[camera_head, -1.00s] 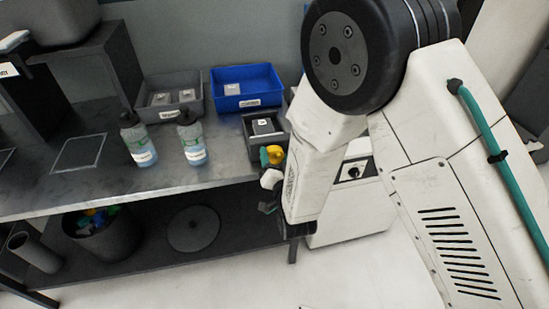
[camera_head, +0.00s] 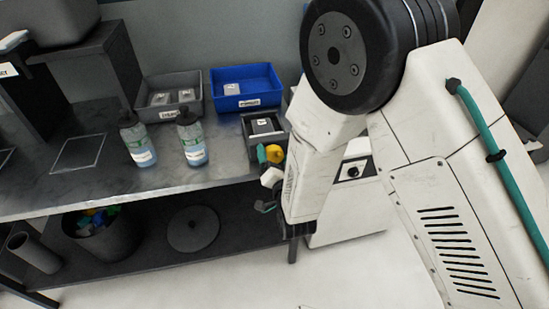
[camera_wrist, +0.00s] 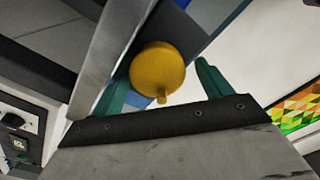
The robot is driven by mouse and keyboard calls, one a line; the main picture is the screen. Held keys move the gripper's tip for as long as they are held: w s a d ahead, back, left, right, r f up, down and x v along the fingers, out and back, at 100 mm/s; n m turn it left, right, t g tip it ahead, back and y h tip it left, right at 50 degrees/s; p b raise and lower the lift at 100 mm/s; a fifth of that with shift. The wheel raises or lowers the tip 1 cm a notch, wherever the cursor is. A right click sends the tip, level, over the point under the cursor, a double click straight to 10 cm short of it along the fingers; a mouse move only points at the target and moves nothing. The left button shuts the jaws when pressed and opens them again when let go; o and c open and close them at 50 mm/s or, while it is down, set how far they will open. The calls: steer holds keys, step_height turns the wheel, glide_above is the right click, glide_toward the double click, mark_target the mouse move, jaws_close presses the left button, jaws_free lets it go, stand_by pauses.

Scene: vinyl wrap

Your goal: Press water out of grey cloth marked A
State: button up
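Folded grey cloths lie in trays at the back of the bench in the head view: a left cloth (camera_head: 160,99) and a right cloth (camera_head: 186,95) in the grey tray (camera_head: 172,112), one cloth (camera_head: 232,88) in the blue tray (camera_head: 246,103), and one (camera_head: 263,126) in a small dark grey tray (camera_head: 250,143). Their marks are too small to read, so I cannot tell which is A. My gripper (camera_head: 264,180) is beside the bench's right end, below the small tray. In the wrist view its green fingers (camera_wrist: 162,85) are spread, with a round yellow knob-like thing (camera_wrist: 157,66) between or beyond them.
Two clear bottles (camera_head: 137,143) (camera_head: 193,142) stand on the bench front. A bin with colourful pieces (camera_head: 105,235) and a round dark disc (camera_head: 193,229) are on the lower shelf. A white cabinet with a black knob (camera_head: 354,172) stands right of the bench.

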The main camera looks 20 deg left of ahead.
steer(key=shift+d, duration=0.1)
stand_by(0.4)
steer(key=n, duration=0.3)
steer(key=shift+n, duration=0.4)
steer(key=n, duration=0.3)
steer(key=shift+a+n, duration=0.2)
steer(key=shift+n, duration=0.2)
steer(key=v, duration=0.7)
steer(key=w+d+r+m+g+h, duration=0.2)
steer(key=w+d+r+g+h, duration=0.3)
steer(key=d, duration=0.3)
steer(key=s+d+r+m+g+h, duration=0.1)
steer(key=s+d+r+g, duration=0.2)
steer(key=d+r, duration=0.8)
steer(key=shift+d+g+h, duration=0.3)
steer(key=shift+d, duration=1.8)
steer(key=shift+s, duration=0.15)
